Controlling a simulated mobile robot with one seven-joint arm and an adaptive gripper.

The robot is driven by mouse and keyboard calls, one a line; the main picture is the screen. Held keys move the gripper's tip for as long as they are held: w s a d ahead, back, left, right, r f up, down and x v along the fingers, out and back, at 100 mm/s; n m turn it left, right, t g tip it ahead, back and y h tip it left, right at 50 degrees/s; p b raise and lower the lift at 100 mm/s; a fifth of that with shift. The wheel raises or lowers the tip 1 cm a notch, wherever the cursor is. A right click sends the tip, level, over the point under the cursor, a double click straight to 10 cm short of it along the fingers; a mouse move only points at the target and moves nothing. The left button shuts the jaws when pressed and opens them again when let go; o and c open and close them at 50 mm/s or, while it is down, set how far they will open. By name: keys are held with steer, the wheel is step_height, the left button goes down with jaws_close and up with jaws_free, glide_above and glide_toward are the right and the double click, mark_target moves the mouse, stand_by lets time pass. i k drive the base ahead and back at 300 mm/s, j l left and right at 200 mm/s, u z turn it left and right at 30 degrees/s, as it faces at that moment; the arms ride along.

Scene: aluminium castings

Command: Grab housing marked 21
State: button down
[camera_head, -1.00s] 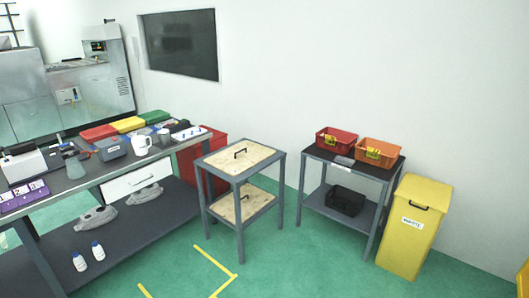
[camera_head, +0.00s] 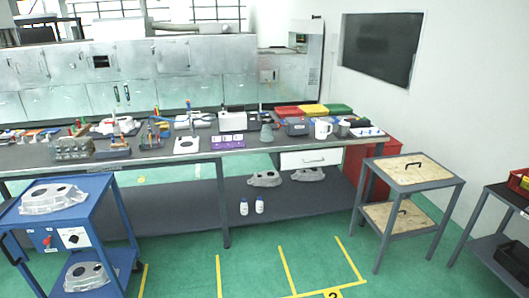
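Several pale grey cast aluminium housings are in view. One housing (camera_head: 52,199) sits on top of the blue cart at the left, and another housing (camera_head: 85,276) is on its lower shelf. Two more lie side by side on the shelf under the workbench, a left one (camera_head: 265,179) and a right one (camera_head: 308,174). I cannot read a 21 on any of them. My gripper is not in view.
The blue cart (camera_head: 108,221) stands in front of the long workbench (camera_head: 250,138), whose top is crowded with tools and parts. A wood-topped trolley (camera_head: 409,171) and a dark shelf stand (camera_head: 493,212) are at the right. Green floor with yellow lines is free in the middle.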

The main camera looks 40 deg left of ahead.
mark_target(41, 199)
steer(key=u, duration=2.85)
steer(key=i+u, duration=0.2)
steer(key=i, duration=0.45)
steer(key=i+u, duration=0.3)
steer(key=i, duration=0.2)
steer(key=i+l+u, duration=0.1)
steer(key=i+u, duration=0.25)
steer(key=i, duration=0.2)
steer(key=i+u, duration=0.35)
steer(key=i, duration=0.15)
steer(key=i+u, duration=0.3)
steer(key=i, duration=0.2)
steer(key=i+j+z, duration=0.1)
steer(key=i+z, duration=0.15)
steer(key=i, duration=0.25)
steer(key=i+j+z, duration=0.15)
steer(key=i+z, duration=0.15)
steer(key=i, duration=0.15)
steer(key=i+z, duration=0.2)
steer(key=z, duration=0.15)
steer(key=i+j+z, duration=0.1)
steer(key=z, duration=0.25)
steer(key=i+j+z, duration=0.15)
steer(key=z, duration=0.2)
